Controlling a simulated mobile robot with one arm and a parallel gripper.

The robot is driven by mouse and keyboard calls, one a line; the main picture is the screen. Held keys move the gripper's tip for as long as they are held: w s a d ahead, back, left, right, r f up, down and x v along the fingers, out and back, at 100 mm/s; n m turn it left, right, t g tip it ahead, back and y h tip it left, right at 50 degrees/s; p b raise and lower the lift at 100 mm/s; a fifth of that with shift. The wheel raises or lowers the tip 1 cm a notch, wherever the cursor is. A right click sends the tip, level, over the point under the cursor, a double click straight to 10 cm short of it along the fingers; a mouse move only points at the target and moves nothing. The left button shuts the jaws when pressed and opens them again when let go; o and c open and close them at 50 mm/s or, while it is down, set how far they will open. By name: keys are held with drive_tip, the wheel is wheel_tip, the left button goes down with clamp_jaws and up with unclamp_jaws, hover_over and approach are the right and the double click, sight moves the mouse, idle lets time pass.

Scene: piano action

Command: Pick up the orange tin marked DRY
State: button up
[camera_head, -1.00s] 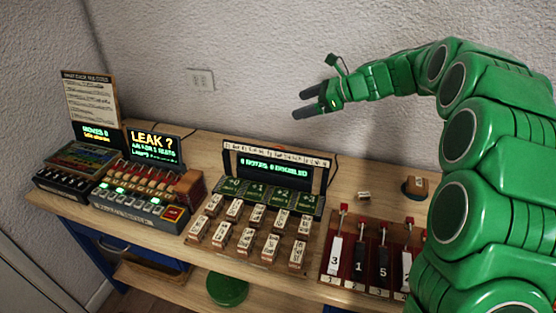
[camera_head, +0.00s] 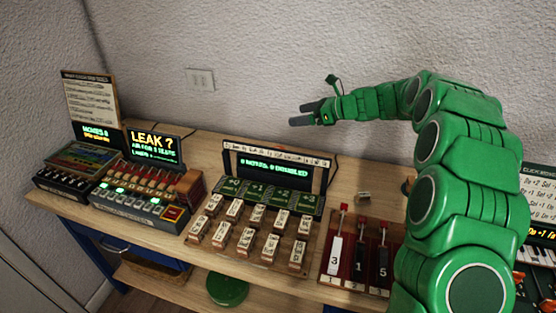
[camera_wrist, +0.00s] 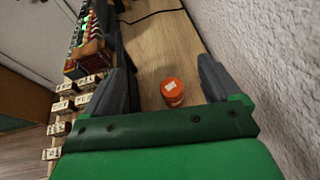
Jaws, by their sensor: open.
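The orange tin (camera_wrist: 173,92) stands on the wooden bench in the wrist view, with a pale label on its top; the lettering is too small to read. It lies between and beyond the two dark fingers of my gripper (camera_wrist: 163,68), which are spread apart and empty. In the head view my gripper (camera_head: 299,115) is above the back of the bench, near the wall, pointing left. I cannot make out the tin in the head view; the display panel (camera_head: 232,168) stands in front of that stretch of bench.
Lit consoles (camera_head: 140,195) stand at the bench's left. Labelled blocks (camera_head: 245,241) sit in front of the display panel. A red board with numbered keys (camera_head: 345,283) is to their right. The wall (camera_wrist: 268,70) runs close along the gripper's right in the wrist view. A cable (camera_wrist: 152,16) lies beyond the tin.

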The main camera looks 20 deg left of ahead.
wheel_tip(320, 180, down, 15)
drive_tip(key=shift+x, duration=4)
drive_tip(key=shift+d+f, duration=0.1)
drive_tip(key=shift+f, duration=0.05)
drive_tip(key=c, duration=1.2)
